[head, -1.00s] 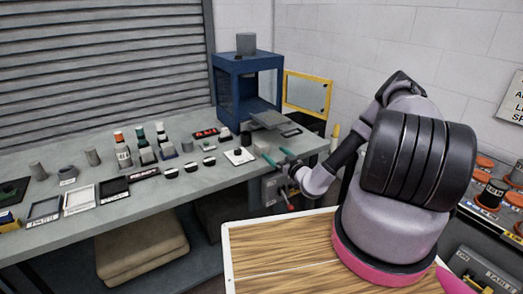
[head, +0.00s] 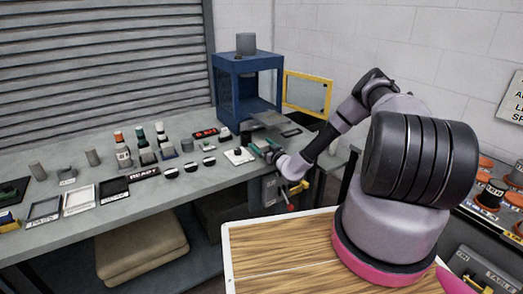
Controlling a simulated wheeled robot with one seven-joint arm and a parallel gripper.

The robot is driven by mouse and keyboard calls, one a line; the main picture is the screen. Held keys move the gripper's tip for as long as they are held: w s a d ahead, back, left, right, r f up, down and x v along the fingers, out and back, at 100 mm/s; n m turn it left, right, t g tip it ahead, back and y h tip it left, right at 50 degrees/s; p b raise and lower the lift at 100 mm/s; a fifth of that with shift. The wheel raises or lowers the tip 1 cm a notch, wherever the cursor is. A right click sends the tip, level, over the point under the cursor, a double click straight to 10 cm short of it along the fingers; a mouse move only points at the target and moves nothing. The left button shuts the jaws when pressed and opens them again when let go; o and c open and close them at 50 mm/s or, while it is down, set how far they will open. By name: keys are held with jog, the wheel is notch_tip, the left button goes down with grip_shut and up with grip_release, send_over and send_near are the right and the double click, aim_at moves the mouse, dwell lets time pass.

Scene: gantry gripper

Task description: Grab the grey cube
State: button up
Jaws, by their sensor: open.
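Several small grey pieces stand on the grey workbench (head: 200,187), and I cannot tell for sure which is the grey cube. A boxy grey piece (head: 168,150) stands mid-bench among bottles. Another small grey piece (head: 67,176) stands at the left, between two upright grey pieces. A larger grey block (head: 246,43) is on top of the blue frame cabinet (head: 232,62).
Capped bottles (head: 123,155) stand mid-bench. Dark and white trays (head: 80,201) lie at the front left. The cabinet's yellow-framed door (head: 306,93) stands open at right. A wooden top (head: 280,250) is in the foreground.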

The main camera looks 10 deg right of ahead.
grip_shut()
